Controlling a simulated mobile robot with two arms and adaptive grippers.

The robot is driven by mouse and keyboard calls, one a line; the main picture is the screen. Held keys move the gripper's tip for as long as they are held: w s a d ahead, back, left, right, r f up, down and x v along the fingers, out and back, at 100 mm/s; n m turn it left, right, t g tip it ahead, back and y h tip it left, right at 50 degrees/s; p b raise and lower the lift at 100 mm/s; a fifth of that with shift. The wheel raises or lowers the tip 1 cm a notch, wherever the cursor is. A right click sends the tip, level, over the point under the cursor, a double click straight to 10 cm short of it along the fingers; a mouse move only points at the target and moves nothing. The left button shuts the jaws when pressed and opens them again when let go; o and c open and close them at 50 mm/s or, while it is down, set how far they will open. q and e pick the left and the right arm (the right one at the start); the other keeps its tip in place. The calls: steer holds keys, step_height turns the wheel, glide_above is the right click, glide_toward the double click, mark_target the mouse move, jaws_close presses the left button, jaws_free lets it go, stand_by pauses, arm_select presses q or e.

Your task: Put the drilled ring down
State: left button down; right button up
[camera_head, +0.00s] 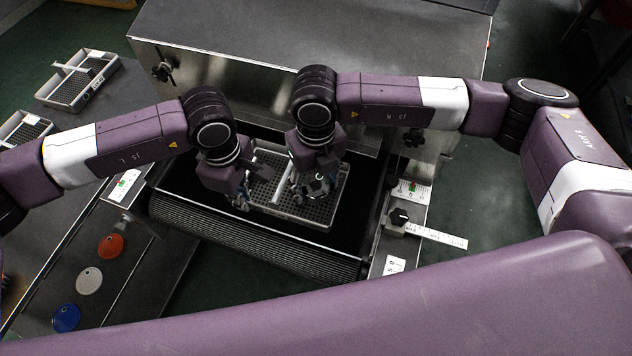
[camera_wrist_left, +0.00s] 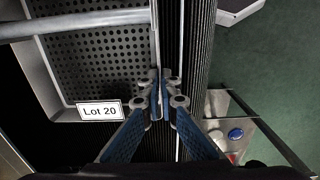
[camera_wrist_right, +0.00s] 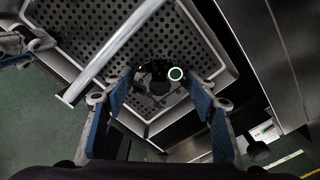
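A dark, round part, apparently the drilled ring (camera_head: 318,187), lies in the right compartment of a grey perforated tray (camera_head: 302,218). In the right wrist view, the ring (camera_wrist_right: 152,70) is blackish, with a white-rimmed green spot; its shape is hard to make out. My right gripper (camera_wrist_right: 160,84) is open above it, fingers apart on either side, not visibly touching it. My left gripper (camera_wrist_left: 161,92) is closed around the tray's rim wall, beside a "Lot 20" label (camera_wrist_left: 100,110). In the head view, my right wrist partly hides the ring and tray.
The tray stands on a black belt (camera_head: 168,190) before the metal dryer housing (camera_head: 300,40). A divider bar (camera_wrist_right: 115,52) crosses the tray. Other trays (camera_head: 78,80) stand further back.

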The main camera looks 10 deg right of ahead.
mark_target(316, 185)
arm_select(q)
steer(key=shift+r, duration=0.1)
arm_select(e)
steer(key=shift+o, duration=0.8)
step_height(316, 185, up, 12)
steer(key=shift+r, duration=0.15)
arm_select(q)
steer(key=c, duration=2.1)
jaws_free()
